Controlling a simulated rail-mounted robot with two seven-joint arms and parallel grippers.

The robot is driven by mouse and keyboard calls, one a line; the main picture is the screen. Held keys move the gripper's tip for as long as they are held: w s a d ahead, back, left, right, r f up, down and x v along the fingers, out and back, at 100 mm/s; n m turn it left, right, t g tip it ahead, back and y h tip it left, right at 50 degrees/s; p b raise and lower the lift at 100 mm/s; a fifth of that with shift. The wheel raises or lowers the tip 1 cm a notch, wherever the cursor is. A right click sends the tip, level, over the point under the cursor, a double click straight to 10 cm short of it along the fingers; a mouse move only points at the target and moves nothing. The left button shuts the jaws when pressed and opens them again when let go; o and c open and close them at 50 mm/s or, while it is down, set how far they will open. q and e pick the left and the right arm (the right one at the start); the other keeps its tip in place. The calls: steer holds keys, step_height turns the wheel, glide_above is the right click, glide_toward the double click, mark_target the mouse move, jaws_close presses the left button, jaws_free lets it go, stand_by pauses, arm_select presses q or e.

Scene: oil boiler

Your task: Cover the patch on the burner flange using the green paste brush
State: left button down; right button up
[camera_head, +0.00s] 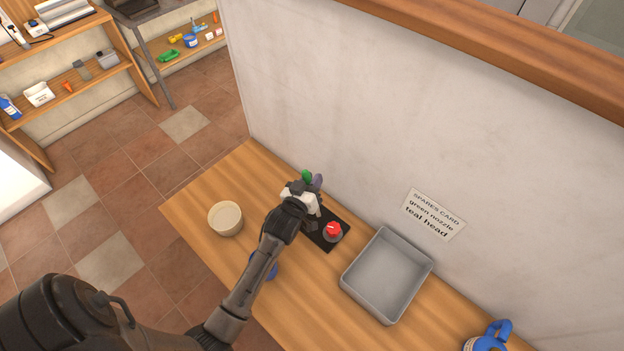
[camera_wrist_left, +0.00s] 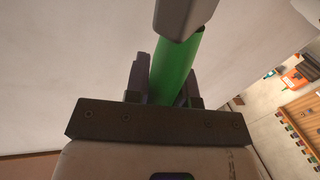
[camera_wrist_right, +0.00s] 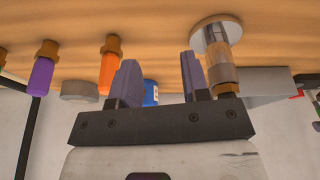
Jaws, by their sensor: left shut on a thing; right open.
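My left gripper (camera_head: 312,182) is above the far side of the wooden bench in the head view. It is shut on a green-handled tool, taken as the green paste brush (camera_head: 306,175). In the left wrist view, the green handle (camera_wrist_left: 177,68) runs between the dark fingers, with a grey block (camera_wrist_left: 186,15) over its far end; no bristles show. My right gripper (camera_wrist_right: 162,70) is open and empty in the right wrist view and outside the head view. I cannot make out the burner flange or its patch in any view.
The bench holds a cream bowl (camera_head: 225,218), a black mat (camera_head: 322,243) with a red-topped part (camera_head: 333,231), and a grey tray (camera_head: 352,276). A wall rises behind. Purple (camera_wrist_right: 40,75) and orange (camera_wrist_right: 107,72) handled tools and a metal fitting (camera_wrist_right: 219,45) are near my right gripper.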

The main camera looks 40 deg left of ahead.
arm_select(q)
steer(key=shift+f, duration=0.5)
arm_select(e)
steer(key=shift+d+f, duration=0.1)
steer(key=shift+f, duration=0.2)
arm_select(q)
steer(key=shift+f, duration=0.15)
arm_select(e)
steer(key=shift+r, duration=0.2)
stand_by(0.7)
arm_select(q)
steer(key=shift+a, duration=0.2)
arm_select(e)
steer(key=shift+r, duration=0.15)
arm_select(q)
steer(key=shift+a, duration=0.45)
steer(key=shift+r+p, duration=0.2)
steer(key=shift+p, duration=0.45)
steer(key=shift+d+f, duration=0.15)
steer(key=shift+d, duration=1)
arm_select(e)
steer(key=shift+r, duration=0.7)
arm_select(q)
steer(key=shift+a, duration=0.1)
